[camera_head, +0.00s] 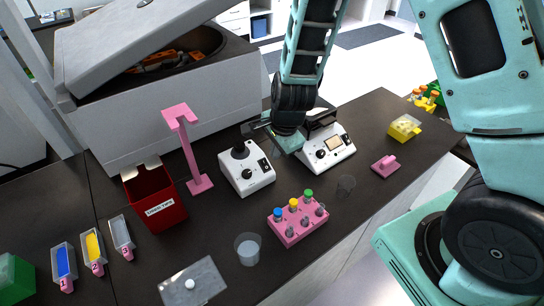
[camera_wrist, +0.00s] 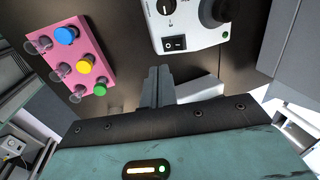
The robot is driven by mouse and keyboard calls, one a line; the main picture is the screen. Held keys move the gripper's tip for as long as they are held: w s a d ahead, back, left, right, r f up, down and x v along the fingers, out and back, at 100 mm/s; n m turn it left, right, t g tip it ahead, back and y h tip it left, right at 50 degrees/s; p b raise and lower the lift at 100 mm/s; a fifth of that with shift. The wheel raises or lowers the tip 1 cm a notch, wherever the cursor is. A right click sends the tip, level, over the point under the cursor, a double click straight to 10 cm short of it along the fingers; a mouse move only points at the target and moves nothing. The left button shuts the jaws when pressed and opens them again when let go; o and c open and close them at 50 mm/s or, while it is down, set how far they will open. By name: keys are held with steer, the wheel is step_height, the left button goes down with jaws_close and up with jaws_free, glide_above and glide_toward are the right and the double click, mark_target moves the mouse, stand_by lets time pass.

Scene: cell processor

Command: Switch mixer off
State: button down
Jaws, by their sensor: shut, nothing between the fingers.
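The mixer (camera_head: 246,178) is a small white box with a black cup on top, standing mid-table in the head view. Its front has a black knob and a black rocker switch (camera_head: 264,165). In the wrist view the mixer (camera_wrist: 203,38) fills the top middle, with its rocker switch (camera_wrist: 174,43) and a small green dot at the corner. My gripper (camera_wrist: 158,72) is shut and empty, its fingertips just below the switch in that picture. I cannot tell whether they touch the mixer. In the head view my arm hides much of the gripper, beside the mixer's upper right.
A white device with a display (camera_head: 327,150) stands close on the right. A pink tube rack (camera_head: 292,234) with coloured caps is in front. A pink stand (camera_head: 190,150) and a red box (camera_head: 155,203) are left. A centrifuge (camera_head: 175,125) with raised lid stands behind.

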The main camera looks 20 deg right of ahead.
steer(key=s+v, duration=0.1)
steer(key=v, duration=0.6)
steer(key=shift+s+f, duration=0.2)
steer(key=shift+s, duration=0.15)
steer(key=s+a+n+g+b, duration=0.1)
steer(key=s+a+n+b, duration=0.3)
steer(key=s+n, duration=0.6)
steer(key=s+a+n+g+b, duration=0.2)
steer(key=s+a+n+b, duration=0.2)
steer(key=s+n+b, duration=0.3)
steer(key=s+n, duration=0.3)
steer(key=n, duration=0.3)
steer(key=shift+a+f, duration=0.35)
steer(key=shift+f, duration=0.05)
steer(key=shift+s, duration=0.1)
